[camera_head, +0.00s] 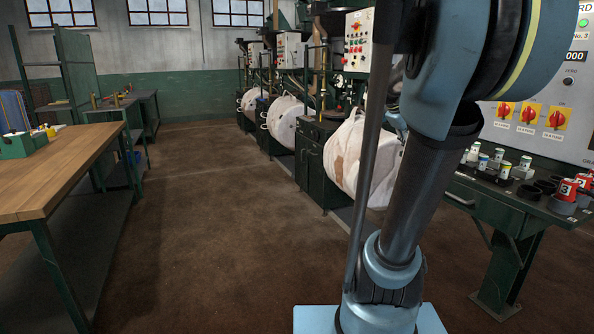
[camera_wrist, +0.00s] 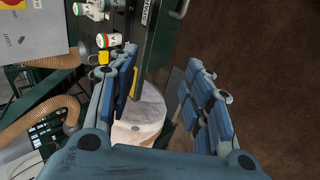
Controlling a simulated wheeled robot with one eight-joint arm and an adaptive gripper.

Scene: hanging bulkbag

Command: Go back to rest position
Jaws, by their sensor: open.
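My gripper (camera_wrist: 160,100) shows in the wrist view with its two blue-padded fingers spread wide apart. It is open and nothing is held between the fingers. A white bulk bag (camera_wrist: 146,115) shows beyond and between the fingers, partly hidden by the left finger. In the head view my arm rises across the right half of the picture, and my gripper is out of that view. A white bulk bag (camera_head: 345,152) hangs behind my arm, which covers part of it.
A wooden-topped workbench (camera_head: 62,172) stands at the left. A green table (camera_head: 520,208) with several small containers stands at the right, below a control panel (camera_head: 548,118) with red knobs. More white bags (camera_head: 284,120) hang along the machines. The brown floor (camera_head: 215,220) between is clear.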

